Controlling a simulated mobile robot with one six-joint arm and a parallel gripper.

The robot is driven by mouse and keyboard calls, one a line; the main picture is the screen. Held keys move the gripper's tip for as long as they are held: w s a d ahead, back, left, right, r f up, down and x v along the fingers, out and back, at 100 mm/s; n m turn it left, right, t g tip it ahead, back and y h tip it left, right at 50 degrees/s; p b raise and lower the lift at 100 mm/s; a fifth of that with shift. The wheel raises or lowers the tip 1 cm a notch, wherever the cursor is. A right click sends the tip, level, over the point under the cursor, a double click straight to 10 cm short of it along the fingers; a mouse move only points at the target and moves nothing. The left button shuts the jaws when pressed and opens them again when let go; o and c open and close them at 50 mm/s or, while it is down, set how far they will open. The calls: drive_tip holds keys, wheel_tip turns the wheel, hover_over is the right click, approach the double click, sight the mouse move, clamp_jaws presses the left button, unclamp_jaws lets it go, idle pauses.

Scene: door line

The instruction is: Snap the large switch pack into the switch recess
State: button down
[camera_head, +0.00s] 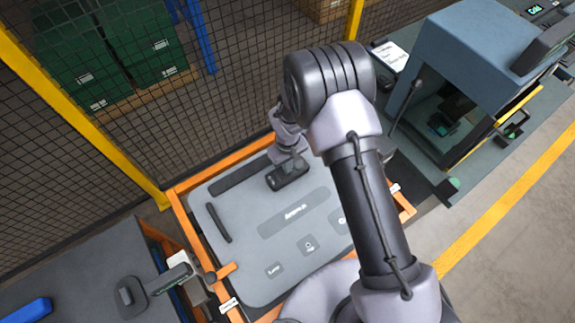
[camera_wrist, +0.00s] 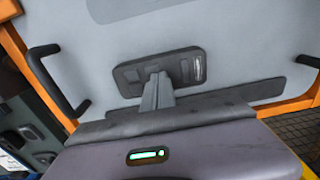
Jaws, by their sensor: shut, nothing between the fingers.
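The large switch pack (camera_wrist: 190,67) is a dark, rounded block with several buttons and a light-marked end. It lies on the grey door panel (camera_wrist: 220,25); in the head view the pack (camera_head: 290,178) is near the panel's upper middle. The switch recess is not visible apart from the pack, and I cannot tell whether the pack sits flush in it. My gripper (camera_wrist: 155,76) is shut and empty, its fingertips over the pack's near middle. I cannot tell if they touch it. In the head view my gripper (camera_head: 288,163) points down at the pack.
An orange frame (camera_head: 183,222) surrounds the panel. A black handle (camera_head: 217,222) and a long dark strip (camera_head: 240,174) are on the panel. A mesh fence (camera_head: 235,85) stands behind. A grey bench (camera_head: 70,270) is left, and a blue-grey machine (camera_head: 480,65) right.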

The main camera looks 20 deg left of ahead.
drive_tip(key=shift+f+b, duration=0.5)
drive_tip(key=shift+f, duration=0.05)
idle(0.4)
wheel_tip(320, 180, up, 7)
drive_tip(key=p, duration=0.3)
drive_tip(key=shift+r, duration=0.15)
wheel_tip(320, 180, up, 17)
drive_tip(key=shift+r, duration=0.15)
idle(0.7)
